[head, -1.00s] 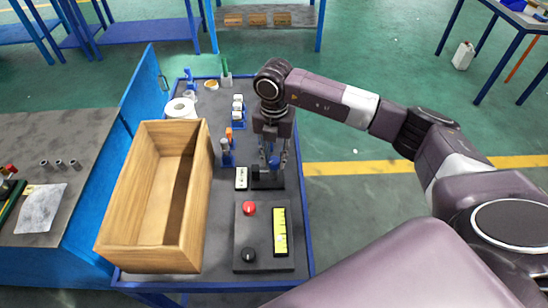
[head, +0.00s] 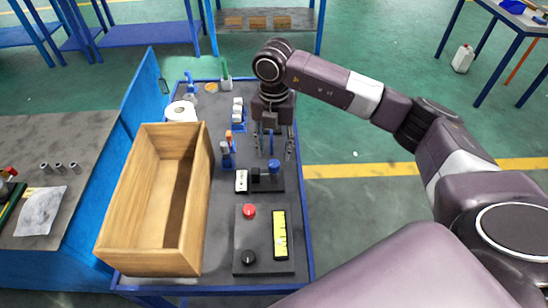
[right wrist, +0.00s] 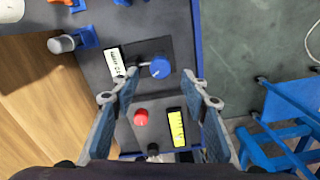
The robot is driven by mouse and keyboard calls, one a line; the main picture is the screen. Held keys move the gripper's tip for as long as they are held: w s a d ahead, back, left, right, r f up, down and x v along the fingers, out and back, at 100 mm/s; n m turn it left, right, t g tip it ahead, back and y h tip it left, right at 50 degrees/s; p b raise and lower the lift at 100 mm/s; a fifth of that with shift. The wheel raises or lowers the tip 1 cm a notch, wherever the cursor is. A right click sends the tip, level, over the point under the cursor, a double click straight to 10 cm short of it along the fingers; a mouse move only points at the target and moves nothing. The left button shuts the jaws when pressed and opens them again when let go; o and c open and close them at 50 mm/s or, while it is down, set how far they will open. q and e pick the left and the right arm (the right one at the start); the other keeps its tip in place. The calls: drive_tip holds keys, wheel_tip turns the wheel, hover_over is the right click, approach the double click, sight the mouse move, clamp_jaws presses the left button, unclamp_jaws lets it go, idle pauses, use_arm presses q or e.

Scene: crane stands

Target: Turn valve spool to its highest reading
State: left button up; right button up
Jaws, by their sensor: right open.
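The valve spool appears to be the blue round knob (head: 274,166) on a small black block with a dark base plate, on the trolley top. It also shows in the right wrist view (right wrist: 160,67), ahead of the fingertips. My right gripper (head: 274,154) is open and empty, just above and beyond the knob, apart from it. In the right wrist view its two fingers (right wrist: 160,88) stand wide apart. A white label plate (head: 241,180) lies left of the block. Its print is too small to read. My left gripper is not in view.
A dark panel with a red button (head: 249,210), a black knob (head: 248,257) and a yellow strip display (head: 280,233) lies nearer me. A wooden crate (head: 195,210) stands to the left. Small blue holders (head: 227,157) stand between crate and gripper. Open floor lies right.

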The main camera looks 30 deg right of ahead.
sight(274, 163)
wheel_tip(274, 163, up, 7)
idle(0.3)
idle(0.5)
